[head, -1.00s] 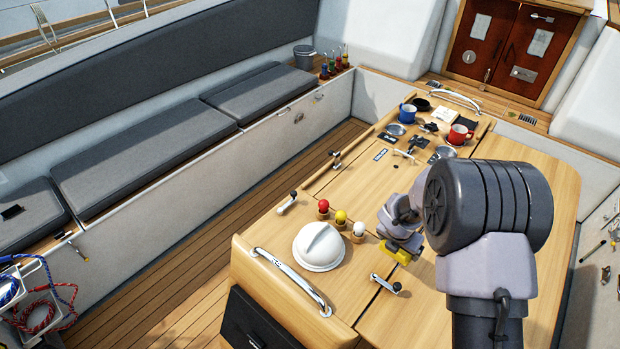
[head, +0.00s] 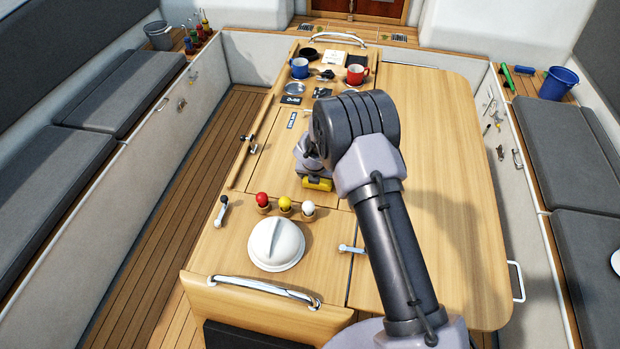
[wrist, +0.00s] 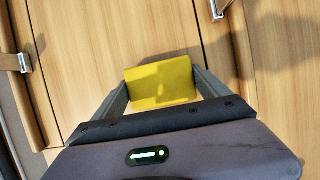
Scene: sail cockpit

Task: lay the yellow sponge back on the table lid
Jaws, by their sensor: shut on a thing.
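The yellow sponge (wrist: 160,84) is between the two fingers of my gripper (wrist: 161,92) in the wrist view, with a finger against each side. My gripper is shut on it. In the head view the sponge (head: 317,184) shows below my gripper (head: 315,178), over the wooden table lid (head: 265,230), behind the egg-shaped pieces. Whether the sponge touches the wood or hangs just above it I cannot tell. My arm hides part of the lid to the right of the sponge.
A white dome (head: 276,243) and red, yellow and white knobs (head: 285,206) stand in front of the sponge. A blue mug (head: 299,68), a red mug (head: 357,74) and small dishes stand at the far end. The right table leaf (head: 450,150) is bare.

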